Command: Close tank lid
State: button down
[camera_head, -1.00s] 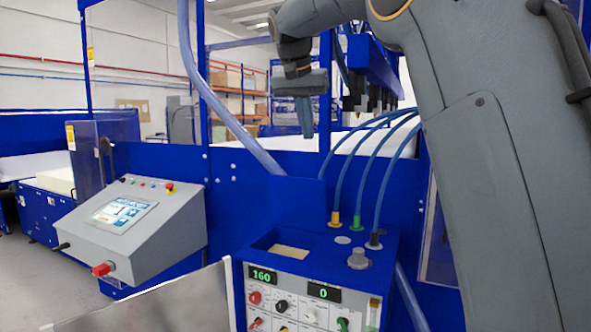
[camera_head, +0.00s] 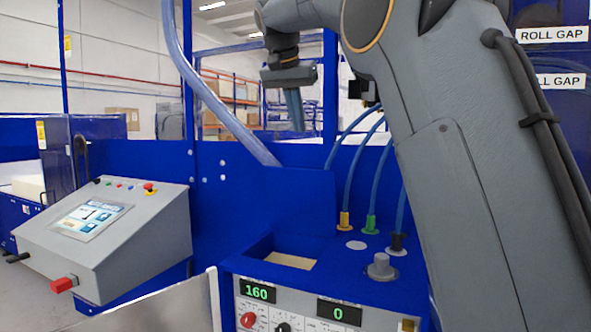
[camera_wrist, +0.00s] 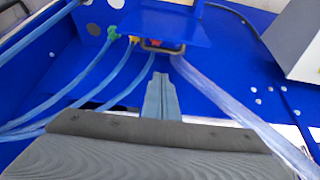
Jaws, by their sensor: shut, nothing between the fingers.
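The blue tank box (camera_head: 262,245) stands low in the middle of the head view, with a rectangular opening (camera_head: 290,261) on top showing something beige inside. An upright blue panel (camera_head: 300,208) rises behind the opening and looks like the raised lid. In the wrist view, a blue panel (camera_wrist: 165,22) with a dark handle (camera_wrist: 160,46) at its edge lies beyond the fingertips; it appears to be the same lid. My gripper (camera_head: 296,112) is shut and empty, hanging above and behind the panel. Its blue fingers (camera_wrist: 160,80) point toward the handle, apart from it.
Several blue hoses (camera_head: 352,170) rise from fittings beside the opening. A thick translucent hose (camera_head: 215,100) slants down to the panel's left. A grey knob (camera_head: 381,266) stands on the box top. A grey control console (camera_head: 105,235) is at left, a metal sheet (camera_head: 165,308) in front.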

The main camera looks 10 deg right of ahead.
jog(key=f, duration=0.1)
jog(key=p, duration=0.2)
send_over(298, 172)
jog(key=w+d, duration=0.3)
jog(key=w, duration=0.1)
notch_tip(298, 172, down, 8)
jog(key=s+a+p, duration=0.1)
jog(key=s+a+f, duration=0.1)
jog(key=s, duration=0.1)
jog(key=shift+a+p, duration=0.35)
jog(key=shift+s+f+b, duration=0.1)
jog(key=shift+b, duration=0.2)
